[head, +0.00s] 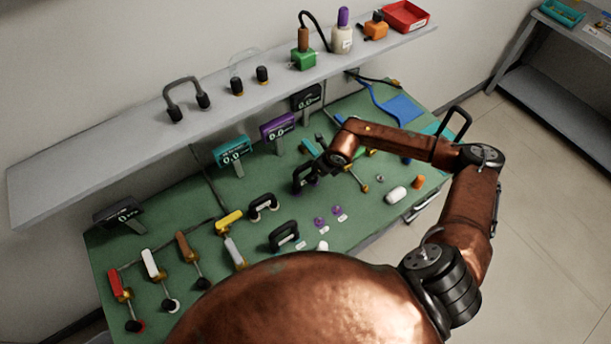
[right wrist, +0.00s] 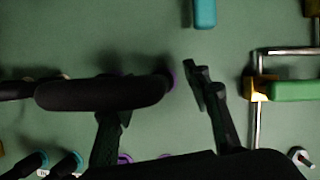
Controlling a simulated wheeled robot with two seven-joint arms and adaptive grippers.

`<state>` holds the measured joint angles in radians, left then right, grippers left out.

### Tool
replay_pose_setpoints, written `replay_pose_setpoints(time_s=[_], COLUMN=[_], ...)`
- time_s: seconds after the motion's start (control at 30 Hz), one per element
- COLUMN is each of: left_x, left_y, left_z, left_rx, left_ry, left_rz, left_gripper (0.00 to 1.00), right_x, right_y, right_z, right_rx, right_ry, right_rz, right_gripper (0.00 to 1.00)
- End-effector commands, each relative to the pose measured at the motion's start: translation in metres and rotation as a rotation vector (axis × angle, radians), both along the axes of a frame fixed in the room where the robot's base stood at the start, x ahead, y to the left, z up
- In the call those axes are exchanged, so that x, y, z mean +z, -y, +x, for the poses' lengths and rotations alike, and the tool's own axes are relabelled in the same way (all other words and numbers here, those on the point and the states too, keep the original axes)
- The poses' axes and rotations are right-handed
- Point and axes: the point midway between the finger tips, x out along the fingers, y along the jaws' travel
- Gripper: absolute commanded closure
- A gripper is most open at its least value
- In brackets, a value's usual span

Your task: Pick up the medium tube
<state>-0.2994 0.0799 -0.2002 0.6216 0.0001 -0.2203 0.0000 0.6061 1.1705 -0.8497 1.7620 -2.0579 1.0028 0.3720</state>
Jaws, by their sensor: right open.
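A dark U-shaped tube (head: 303,176) with a purple end stands on the green bench in the head view. I cannot be sure that it is the medium tube. In the right wrist view, a black bar-like tube (right wrist: 105,94) with a purple ring at its right end seems to be the same thing. My right gripper (right wrist: 155,100) is open. Its left finger meets the tube's lower edge in the picture, and the tip is hidden there; contact is unclear. Its right finger stands apart, right of the tube. My left gripper is out of view.
Two more black U-shaped tubes (head: 264,206) and (head: 284,236) stand left of my gripper. Small purple-ringed pieces (head: 338,211) lie on the bench (head: 352,232). A green-handled metal tool (right wrist: 295,91) is right of my fingers. A shelf (head: 110,142) runs along the back above the bench.

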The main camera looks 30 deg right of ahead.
Motion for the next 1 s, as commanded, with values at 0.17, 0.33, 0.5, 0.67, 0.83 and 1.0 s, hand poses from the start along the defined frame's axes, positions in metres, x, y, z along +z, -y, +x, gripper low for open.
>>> replay_pose_setpoints(time_s=[0.17, 0.33, 0.5, 0.67, 0.83, 1.0], left_x=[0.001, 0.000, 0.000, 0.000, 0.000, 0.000], left_y=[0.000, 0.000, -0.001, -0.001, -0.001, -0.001], left_z=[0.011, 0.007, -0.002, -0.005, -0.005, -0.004], left_rx=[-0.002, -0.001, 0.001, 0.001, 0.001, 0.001], left_ry=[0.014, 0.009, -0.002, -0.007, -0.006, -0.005], left_rz=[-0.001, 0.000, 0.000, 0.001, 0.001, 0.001], left_gripper=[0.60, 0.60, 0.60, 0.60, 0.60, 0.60], right_x=[-0.006, -0.006, -0.006, -0.006, -0.006, -0.006], right_y=[-0.001, -0.001, -0.001, -0.001, -0.001, -0.001], right_z=[0.003, 0.003, 0.002, 0.002, 0.002, 0.002], right_rx=[0.002, 0.002, 0.002, 0.001, 0.001, 0.001], right_ry=[0.000, 0.000, 0.000, 0.000, 0.000, 0.000], right_rz=[-0.001, -0.001, -0.001, 0.000, -0.001, -0.001], right_gripper=[0.56, 0.58, 0.70, 0.81, 0.93, 1.00])
